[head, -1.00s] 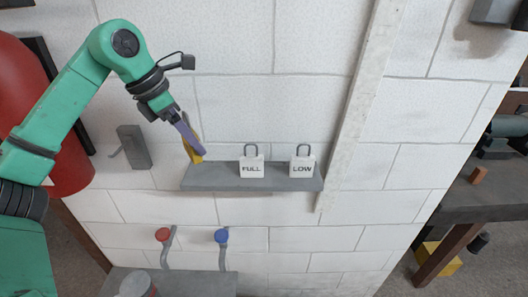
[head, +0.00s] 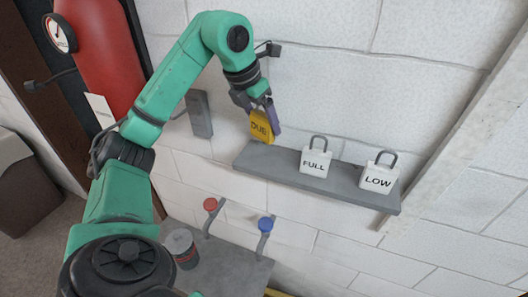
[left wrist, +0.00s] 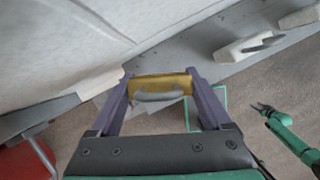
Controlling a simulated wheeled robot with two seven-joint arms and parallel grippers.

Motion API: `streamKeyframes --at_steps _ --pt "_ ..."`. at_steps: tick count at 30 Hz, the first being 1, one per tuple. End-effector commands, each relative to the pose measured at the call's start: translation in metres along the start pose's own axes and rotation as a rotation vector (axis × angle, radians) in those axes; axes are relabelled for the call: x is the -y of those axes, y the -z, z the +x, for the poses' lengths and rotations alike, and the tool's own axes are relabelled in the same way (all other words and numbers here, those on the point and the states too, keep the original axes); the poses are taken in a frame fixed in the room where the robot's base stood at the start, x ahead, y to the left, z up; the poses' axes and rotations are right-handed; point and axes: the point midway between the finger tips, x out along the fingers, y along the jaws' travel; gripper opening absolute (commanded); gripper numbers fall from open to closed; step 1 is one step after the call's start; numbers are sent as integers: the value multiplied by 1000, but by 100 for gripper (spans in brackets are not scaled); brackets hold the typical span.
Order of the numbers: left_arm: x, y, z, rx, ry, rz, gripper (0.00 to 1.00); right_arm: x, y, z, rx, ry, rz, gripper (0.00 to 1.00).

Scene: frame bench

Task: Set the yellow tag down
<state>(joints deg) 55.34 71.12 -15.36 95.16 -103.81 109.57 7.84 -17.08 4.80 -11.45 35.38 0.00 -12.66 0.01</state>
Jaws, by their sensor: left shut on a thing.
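The yellow tag (head: 259,128), marked DUE with a grey shackle, hangs upright in my left gripper (head: 270,112). The gripper is shut on it, and in the left wrist view the tag (left wrist: 160,86) sits between the two purple fingers. In the head view it is by the left end of the grey wall shelf (head: 290,167). I cannot tell whether it touches the shelf. White tags FULL (head: 314,163) and LOW (head: 377,179) stand on the shelf to the right. My right gripper (left wrist: 262,108) shows small in the left wrist view; its jaws are unclear.
Below the shelf are a red knob (head: 210,204) and a blue knob (head: 265,224) on grey stems, and a grey can (head: 181,247) on a lower ledge. A red cylinder (head: 100,50) stands at upper left. A grey wall box (head: 200,114) is left of the tag.

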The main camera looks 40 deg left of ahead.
Motion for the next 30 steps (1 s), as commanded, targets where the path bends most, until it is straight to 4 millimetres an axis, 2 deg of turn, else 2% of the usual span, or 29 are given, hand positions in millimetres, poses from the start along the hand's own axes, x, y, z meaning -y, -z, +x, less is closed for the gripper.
streamKeyframes --at_steps 1,3,9,13,19,20,21,30 --pt "-1 6 13 -5 -2 0 26 -1 8 6 -14 -1 0 50" --pt "0 9 21 -1 -1 1 26 -2 14 7 -24 -2 0 50" --pt "0 22 53 -2 -1 1 26 2 5 19 -12 2 2 50" --pt "0 22 54 2 1 2 26 5 -6 18 5 6 3 50" --pt "0 23 57 2 2 2 26 6 -5 20 3 7 3 50" --pt "0 23 57 2 2 2 86 6 -4 20 3 7 3 50" --pt "1 23 56 2 2 2 100 6 -4 19 1 7 3 50" --pt "1 21 52 2 2 2 100 5 -2 16 -1 7 2 50"
